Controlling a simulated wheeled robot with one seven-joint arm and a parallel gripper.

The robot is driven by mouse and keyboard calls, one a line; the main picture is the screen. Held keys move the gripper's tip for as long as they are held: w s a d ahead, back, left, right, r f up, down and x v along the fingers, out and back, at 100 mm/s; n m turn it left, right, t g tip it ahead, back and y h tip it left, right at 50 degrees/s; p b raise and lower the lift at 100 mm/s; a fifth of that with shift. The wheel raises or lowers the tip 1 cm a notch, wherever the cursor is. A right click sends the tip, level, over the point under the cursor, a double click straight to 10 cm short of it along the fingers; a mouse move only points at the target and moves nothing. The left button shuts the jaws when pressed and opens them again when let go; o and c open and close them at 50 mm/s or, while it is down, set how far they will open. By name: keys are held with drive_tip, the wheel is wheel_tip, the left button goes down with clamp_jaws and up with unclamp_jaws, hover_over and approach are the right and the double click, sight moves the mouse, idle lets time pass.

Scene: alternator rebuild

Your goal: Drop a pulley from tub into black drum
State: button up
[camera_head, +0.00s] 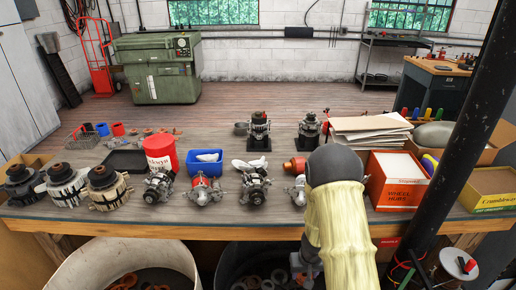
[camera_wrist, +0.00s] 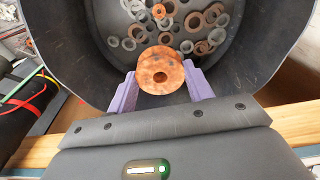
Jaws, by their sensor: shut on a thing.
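A rusty orange-brown pulley (camera_wrist: 160,72) with a centre hole is held between the purple fingers of my gripper (camera_wrist: 158,82), which is shut on it. In the wrist view the pulley is above the open black drum (camera_wrist: 85,55), whose floor holds several loose grey and rusty rings. In the head view the black drum (camera_head: 228,256) stands below the bench's front edge. My arm comes down over its right side, and the held pulley is hidden there. The white tub (camera_head: 78,262) stands at lower left with rusty parts inside.
A wooden bench (camera_head: 225,216) runs above the drum and tub, with several alternators, a blue bin (camera_head: 205,168), a red bucket (camera_head: 161,152) and a wheel hubs box (camera_head: 395,192) on it. A dark post (camera_head: 455,150) stands at right.

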drive_tip(key=shift+f, duration=0.15)
drive_tip(key=o, duration=1.2)
drive_tip(key=r+p, duration=0.4)
drive_tip(key=r, duration=0.1)
drive_tip(key=s+r+p, duration=0.1)
drive_tip(key=r+p, duration=0.3)
drive_tip(key=r, duration=0.2)
drive_tip(key=s+r+p, duration=0.1)
drive_tip(key=r+p, duration=0.3)
drive_tip(key=r, duration=0.2)
drive_tip(key=shift+r, duration=0.15)
